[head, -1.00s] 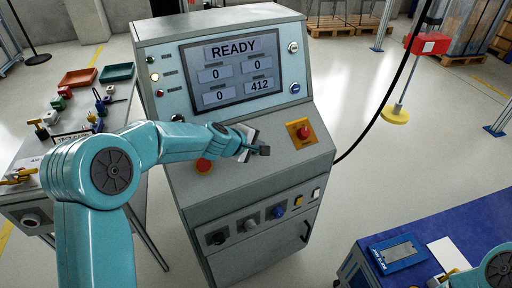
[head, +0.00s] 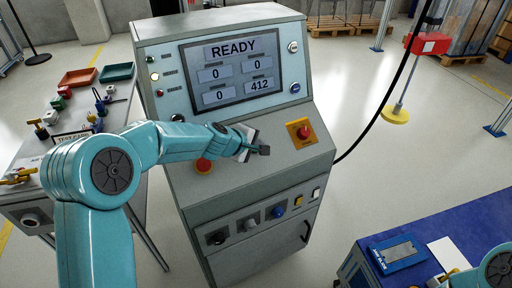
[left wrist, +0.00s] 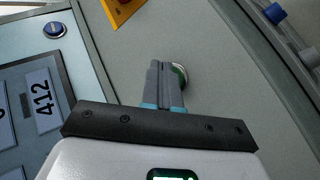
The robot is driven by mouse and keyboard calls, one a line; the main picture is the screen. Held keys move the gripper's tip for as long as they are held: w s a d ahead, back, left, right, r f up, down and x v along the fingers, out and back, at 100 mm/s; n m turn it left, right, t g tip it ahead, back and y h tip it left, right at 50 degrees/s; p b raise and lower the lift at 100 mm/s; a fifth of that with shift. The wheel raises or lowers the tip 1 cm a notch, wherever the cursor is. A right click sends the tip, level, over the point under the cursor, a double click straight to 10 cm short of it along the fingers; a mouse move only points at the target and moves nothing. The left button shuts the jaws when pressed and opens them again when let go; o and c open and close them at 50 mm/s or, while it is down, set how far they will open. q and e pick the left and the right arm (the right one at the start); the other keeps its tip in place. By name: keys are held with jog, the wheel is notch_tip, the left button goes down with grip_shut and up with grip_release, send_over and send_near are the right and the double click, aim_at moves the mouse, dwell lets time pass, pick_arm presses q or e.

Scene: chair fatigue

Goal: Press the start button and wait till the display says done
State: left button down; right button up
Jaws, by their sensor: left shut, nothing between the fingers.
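The control console's display (head: 232,72) reads READY, with 0 in three boxes and 412 in the fourth. In the head view this button is hidden by the gripper.
Knobs and switches line the console's front. A blue-topped table (head: 450,232) stands at lower right. A black cable hangs right of the console.

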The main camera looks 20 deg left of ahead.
pick_arm(q)
jog(key=shift+w+a+f, duration=0.15)
jog(key=shift+f, duration=0.15)
jog(key=shift+w+a+f+b, duration=0.15)
jog(key=shift+f+b, duration=0.2)
jog(key=shift+b, duration=0.05)
dwell(0.6)
jog(key=shift+r, duration=0.1)
jog(key=shift+s+d+r+p, duration=0.35)
jog(key=shift+r+p, duration=0.1)
jog(key=shift+r, duration=0.15)
jog(key=shift+r, duration=0.1)
jog(key=r+p, duration=0.1)
jog(key=s+d+r+p, duration=0.1)
jog(key=d+r+p, duration=0.1)
jog(key=r, duration=0.1)
jog(key=shift+s, duration=0.4)
jog(key=shift+a, duration=0.1)
dwell(0.7)
